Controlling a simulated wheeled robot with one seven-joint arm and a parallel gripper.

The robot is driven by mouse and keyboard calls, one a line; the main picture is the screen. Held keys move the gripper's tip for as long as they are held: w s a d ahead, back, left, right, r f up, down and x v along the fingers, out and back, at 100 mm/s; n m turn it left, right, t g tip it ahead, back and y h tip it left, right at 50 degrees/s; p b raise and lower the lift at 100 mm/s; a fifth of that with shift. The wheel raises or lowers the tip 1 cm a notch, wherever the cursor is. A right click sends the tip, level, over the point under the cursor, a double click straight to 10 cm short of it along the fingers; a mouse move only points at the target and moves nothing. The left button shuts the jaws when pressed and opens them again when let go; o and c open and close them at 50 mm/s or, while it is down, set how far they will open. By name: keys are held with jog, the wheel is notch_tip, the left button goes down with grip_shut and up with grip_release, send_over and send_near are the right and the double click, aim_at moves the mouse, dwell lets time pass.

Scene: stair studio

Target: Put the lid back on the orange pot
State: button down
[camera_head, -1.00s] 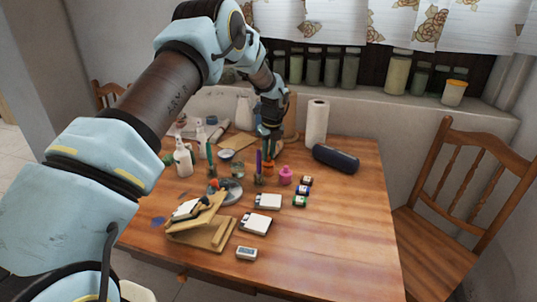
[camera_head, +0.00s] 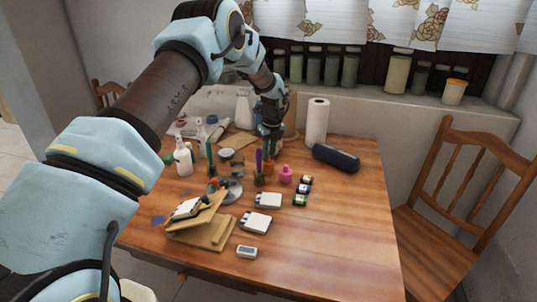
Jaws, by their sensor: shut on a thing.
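A small orange pot (camera_head: 268,168) stands toward the far side of the wooden table, partly hidden by a cup with a purple item in it. My gripper (camera_head: 270,154) points down directly above the pot, very close to it. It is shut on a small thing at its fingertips. That thing is too small and too covered by the fingers to make out clearly, so I cannot tell whether it is the lid or whether it touches the pot.
A pink bottle (camera_head: 286,174) stands just right of the pot. A paper towel roll (camera_head: 317,123) and a dark blue case (camera_head: 335,158) are further right. A spray bottle (camera_head: 183,158) stands left. White boxes (camera_head: 255,222) lie in front. The table's right front is clear.

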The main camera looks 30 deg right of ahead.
dwell(0.4)
jog(key=shift+c, duration=1.2)
grip_release()
jog(key=shift+r, duration=0.1)
jog(key=shift+r+p, duration=2.2)
jog(key=shift+r, duration=1.25)
grip_shut()
jog(key=shift+f, duration=0.2)
